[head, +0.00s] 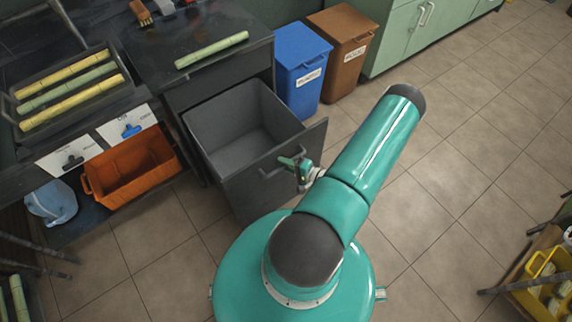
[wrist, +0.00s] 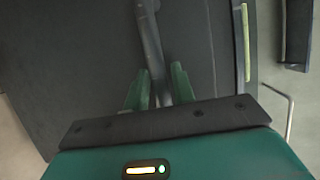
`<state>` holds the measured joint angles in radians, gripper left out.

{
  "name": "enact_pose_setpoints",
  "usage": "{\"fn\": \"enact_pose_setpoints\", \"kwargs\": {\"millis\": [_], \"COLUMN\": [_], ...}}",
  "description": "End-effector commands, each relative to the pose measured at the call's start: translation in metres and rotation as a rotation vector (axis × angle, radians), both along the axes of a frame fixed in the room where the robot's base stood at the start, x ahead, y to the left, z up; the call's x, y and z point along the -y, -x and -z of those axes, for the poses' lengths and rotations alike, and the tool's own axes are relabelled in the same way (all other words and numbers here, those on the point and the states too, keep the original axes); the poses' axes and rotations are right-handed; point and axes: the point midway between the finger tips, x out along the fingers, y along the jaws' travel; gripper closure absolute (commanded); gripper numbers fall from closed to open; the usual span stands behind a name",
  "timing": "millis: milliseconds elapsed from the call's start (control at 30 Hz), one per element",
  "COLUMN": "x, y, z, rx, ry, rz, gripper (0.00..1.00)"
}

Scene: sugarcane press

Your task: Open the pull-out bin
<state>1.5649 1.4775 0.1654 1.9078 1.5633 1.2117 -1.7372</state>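The pull-out bin (head: 243,133) is a dark grey open box under the black counter. It stands out from the cabinet, and its empty inside shows from above. Its front panel (head: 262,180) faces my arm and carries a bar handle (head: 272,172). The handle (wrist: 152,45) runs between my two green fingers in the wrist view. My gripper (head: 301,168) is at the front panel, with its fingers (wrist: 160,88) closed on the handle from both sides. The far ends of the fingers are dark and partly hard to see.
A blue bin (head: 300,72) and a brown bin (head: 342,50) stand right of the pull-out bin. An orange crate (head: 130,170) sits on a low shelf at left. Cane pieces (head: 212,49) lie on the counter.

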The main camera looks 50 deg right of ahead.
Motion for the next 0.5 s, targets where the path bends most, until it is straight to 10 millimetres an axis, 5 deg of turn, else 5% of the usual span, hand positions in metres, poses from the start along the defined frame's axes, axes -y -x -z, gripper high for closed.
{"fn": "enact_pose_setpoints", "kwargs": {"millis": [267,500], "x": [0.0,0.004], "y": [0.004,0.035], "z": [0.0,-0.006], "rx": [0.0,-0.001], "ry": [0.0,0.001], "rz": [0.001,0.004], "gripper": [0.75,0.75]}}
